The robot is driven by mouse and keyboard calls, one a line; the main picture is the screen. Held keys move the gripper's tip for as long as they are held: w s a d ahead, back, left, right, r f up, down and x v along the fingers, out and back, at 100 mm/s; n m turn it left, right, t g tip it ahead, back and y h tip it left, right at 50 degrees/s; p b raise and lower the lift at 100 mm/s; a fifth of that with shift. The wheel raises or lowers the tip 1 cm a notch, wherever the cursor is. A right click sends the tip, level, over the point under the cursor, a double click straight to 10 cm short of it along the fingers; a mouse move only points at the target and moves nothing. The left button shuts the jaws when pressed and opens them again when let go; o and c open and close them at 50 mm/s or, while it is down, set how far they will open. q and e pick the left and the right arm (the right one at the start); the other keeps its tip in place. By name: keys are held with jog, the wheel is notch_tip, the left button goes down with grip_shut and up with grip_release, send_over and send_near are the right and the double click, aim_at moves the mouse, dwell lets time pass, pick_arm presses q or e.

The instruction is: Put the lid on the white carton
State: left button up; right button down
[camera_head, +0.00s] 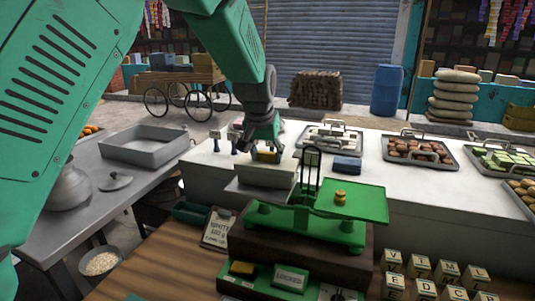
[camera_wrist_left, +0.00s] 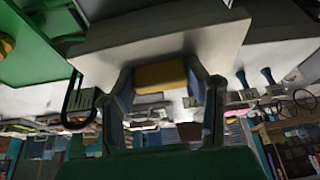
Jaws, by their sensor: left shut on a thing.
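My left gripper (camera_head: 266,149) comes down from above and is shut on the yellow knob (camera_head: 268,157) of the pale lid (camera_head: 266,174). In the left wrist view, the fingers (camera_wrist_left: 163,80) sit on either side of the yellow knob, with the lid's wide white slab (camera_wrist_left: 150,45) beyond it. My right gripper is not in view.
A clipboard (camera_head: 218,229) is in front. Metal trays (camera_head: 421,154) of goods line the counter's right.

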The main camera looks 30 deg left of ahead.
pick_arm(q)
jog(key=shift+f, duration=0.35)
dwell(0.6)
jog(key=o, duration=1.4)
jog(key=shift+r, duration=0.1)
jog(key=shift+r, duration=3.45)
jog(key=shift+f, duration=0.1)
